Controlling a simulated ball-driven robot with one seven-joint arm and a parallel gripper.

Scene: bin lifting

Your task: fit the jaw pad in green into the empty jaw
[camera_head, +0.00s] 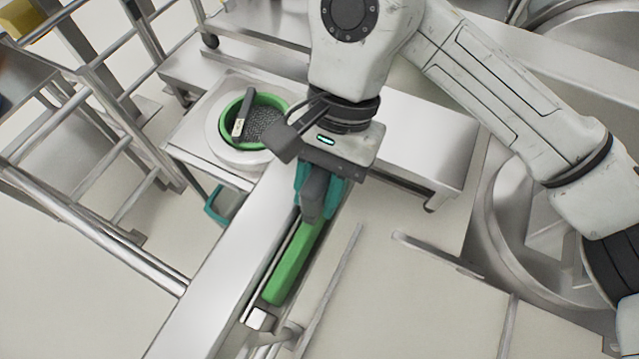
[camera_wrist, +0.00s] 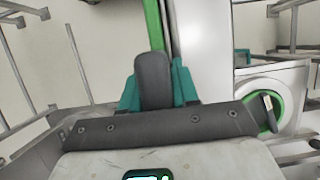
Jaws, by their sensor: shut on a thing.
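The green jaw pad (camera_head: 290,268) is a long bright green bar in the head view. It runs from under my gripper (camera_head: 312,208) down and left, along the side of a long pale metal beam. My gripper is shut on its upper end; that grip is partly hidden by the dark finger. In the wrist view, the pad (camera_wrist: 153,22) is a thin green strip beyond the finger (camera_wrist: 153,78). Teal parts (camera_head: 336,192) flank the finger on both sides. A narrow metal channel (camera_head: 262,318) shows at the pad's lower end. I cannot tell whether the pad is seated or which jaw is empty.
A green-rimmed bowl (camera_head: 278,99) of dark granules holds a dark bar (camera_head: 243,112) with a pale label, on a metal table left of my gripper. A teal piece (camera_head: 214,205) is beside the beam (camera_head: 215,290). Metal railings (camera_head: 95,225) stand left; open floor shows lower left.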

